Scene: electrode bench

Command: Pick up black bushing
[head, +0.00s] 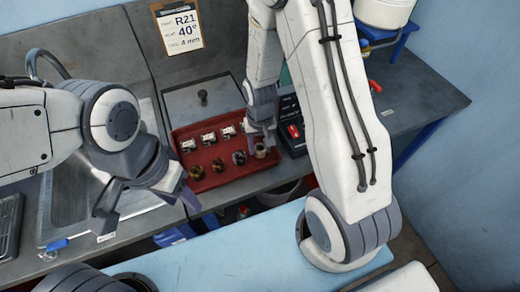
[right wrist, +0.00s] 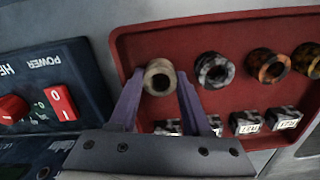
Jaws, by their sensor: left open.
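Several ring-shaped bushings stand in a row in a red tray. The darkest is a black-and-grey mottled bushing (right wrist: 214,57), which also shows in the head view (head: 239,158). Beside it, a cream-tan bushing (right wrist: 152,69) lies between the fingertips of my right gripper (right wrist: 160,80); contact cannot be told. That bushing shows at the tray's right end in the head view (head: 260,151). My right gripper (head: 263,140) is open, its purple fingers apart. My left gripper (head: 148,207) is open and empty, left of and nearer than the tray.
The red tray (right wrist: 125,45) also holds brown mottled bushings (right wrist: 267,54) and small labelled blocks (right wrist: 249,121). A dark heater box (right wrist: 50,65) with red switches adjoins the tray. A metal sink tray (head: 72,205) lies left. A sign (head: 184,27) hangs on the wall.

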